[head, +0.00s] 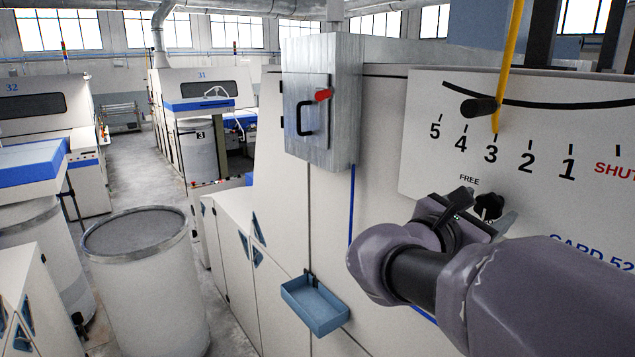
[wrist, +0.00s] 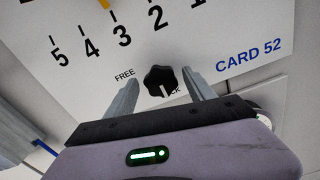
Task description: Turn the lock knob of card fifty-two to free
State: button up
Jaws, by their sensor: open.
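The black lobed lock knob (wrist: 160,80) sits on the white panel of card 52 (wrist: 248,54). Its white mark points down toward a label ending in "CK", partly hidden by the knob. The word FREE (wrist: 125,75) is to its left. In the head view the knob (head: 489,205) shows beyond my gripper. My gripper (wrist: 161,77) is open, with one finger on each side of the knob in the wrist view. Gaps show between fingers and knob there; I cannot tell how deep the fingers reach.
Above the knob, a yellow lever (head: 509,60) with a black grip points at 3 on the scale. A grey switch box (head: 321,100) with a red handle and a blue tray (head: 315,305) are to the left. A large can (head: 145,280) stands on the floor.

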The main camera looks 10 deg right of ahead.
jog(key=shift+d+r, duration=0.15)
jog(key=shift+d, duration=0.8)
jog(key=shift+w, duration=0.45)
jog(key=shift+s, duration=0.2)
jog(key=c, duration=1.4)
jog(key=shift+o, duration=0.2)
